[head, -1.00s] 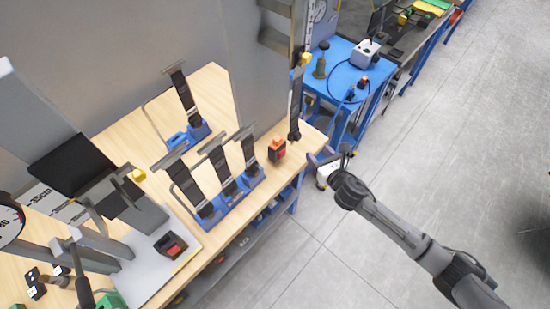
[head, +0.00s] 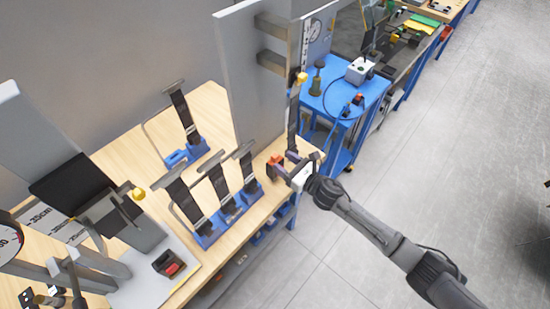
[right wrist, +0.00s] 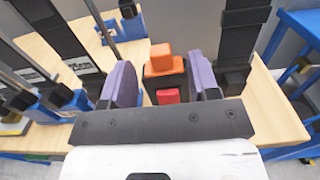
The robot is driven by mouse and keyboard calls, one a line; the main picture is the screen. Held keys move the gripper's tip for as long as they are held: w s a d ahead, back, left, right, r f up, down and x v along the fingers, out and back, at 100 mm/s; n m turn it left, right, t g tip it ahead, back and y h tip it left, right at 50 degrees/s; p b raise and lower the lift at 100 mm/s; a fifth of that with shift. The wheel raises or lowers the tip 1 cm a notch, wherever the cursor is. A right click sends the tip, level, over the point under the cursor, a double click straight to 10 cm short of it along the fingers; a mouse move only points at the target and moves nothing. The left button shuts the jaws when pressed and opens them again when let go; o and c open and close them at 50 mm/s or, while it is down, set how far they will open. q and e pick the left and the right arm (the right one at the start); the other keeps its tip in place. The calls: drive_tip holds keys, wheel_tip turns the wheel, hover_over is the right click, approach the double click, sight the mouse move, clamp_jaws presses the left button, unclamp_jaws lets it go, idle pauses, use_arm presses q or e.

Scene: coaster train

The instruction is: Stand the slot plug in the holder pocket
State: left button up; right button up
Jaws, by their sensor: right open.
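An orange block (right wrist: 163,60), which looks like the slot plug, sits on top of a black buckle with a red button (right wrist: 168,96) near the right end of the wooden bench. It also shows in the head view (head: 274,161). My right gripper (right wrist: 162,68) is open, its two purple fingers on either side of the block and buckle; I cannot tell whether they touch. In the head view my right gripper (head: 291,170) partly covers the buckle. A blue holder (head: 188,153) with a black strap stands at the back left; I cannot tell whether it has the holder pocket. My left gripper is not in view.
A blue rack (head: 228,212) with several upright black straps stands just left of my right gripper. A tall grey panel (head: 250,75) rises behind. Another black-and-red buckle (head: 168,263) lies on a grey plate. A blue cart (head: 345,97) stands to the right.

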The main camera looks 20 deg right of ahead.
sight(278, 158)
drive_tip(key=shift+x, duration=3.05)
clamp_jaws()
